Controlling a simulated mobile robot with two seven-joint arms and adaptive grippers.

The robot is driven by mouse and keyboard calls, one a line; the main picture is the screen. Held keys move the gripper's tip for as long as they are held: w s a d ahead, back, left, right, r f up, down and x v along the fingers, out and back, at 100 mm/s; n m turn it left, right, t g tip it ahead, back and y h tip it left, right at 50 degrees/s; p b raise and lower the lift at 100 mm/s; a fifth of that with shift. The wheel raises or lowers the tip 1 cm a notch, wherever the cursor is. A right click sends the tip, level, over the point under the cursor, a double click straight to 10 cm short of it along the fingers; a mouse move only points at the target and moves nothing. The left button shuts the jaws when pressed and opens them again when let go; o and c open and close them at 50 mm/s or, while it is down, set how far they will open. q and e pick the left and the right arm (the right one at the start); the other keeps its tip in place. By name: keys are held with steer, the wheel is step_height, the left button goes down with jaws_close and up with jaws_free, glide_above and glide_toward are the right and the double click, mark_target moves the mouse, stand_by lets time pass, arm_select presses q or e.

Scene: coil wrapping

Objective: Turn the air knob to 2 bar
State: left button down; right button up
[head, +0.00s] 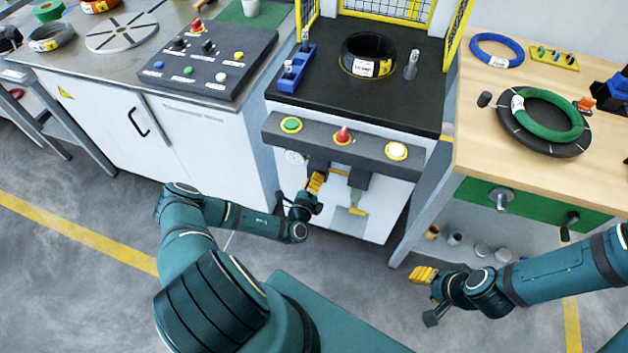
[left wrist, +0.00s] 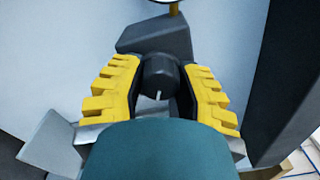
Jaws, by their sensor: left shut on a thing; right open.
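The air knob (left wrist: 160,78) is a dark round knob with a white line mark, seen in the left wrist view between the yellow-padded fingers of my left gripper (left wrist: 165,92). The fingers are shut on its two sides. In the head view my left gripper (head: 313,188) is at the front of the white cabinet, below the button bar, and the knob cannot be made out there. A round white gauge (head: 293,157) is up and left of it, too small to read. My right gripper (head: 428,296) is open and empty above the floor at the right.
The dark button bar (head: 342,139) with green, red and white buttons juts out above my left gripper. A yellow pedal-like part (head: 350,212) is to its right. A wooden table (head: 480,130) with a green coil (head: 550,115) stands at the right. The floor in front is clear.

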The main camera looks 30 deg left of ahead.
arm_select(q)
steer(key=n, duration=0.5)
steer(key=shift+n+b, duration=0.3)
steer(key=shift+n, duration=0.1)
steer(key=n+b, duration=0.1)
steer(key=n, duration=0.5)
steer(key=n+b, duration=0.1)
steer(key=n, duration=0.4)
steer(key=shift+n, duration=0.3)
steer(key=n, duration=0.5)
steer(key=shift+n, duration=0.3)
steer(key=shift+r, duration=0.1)
steer(key=c, duration=0.5)
jaws_free()
steer(key=shift+c, duration=0.2)
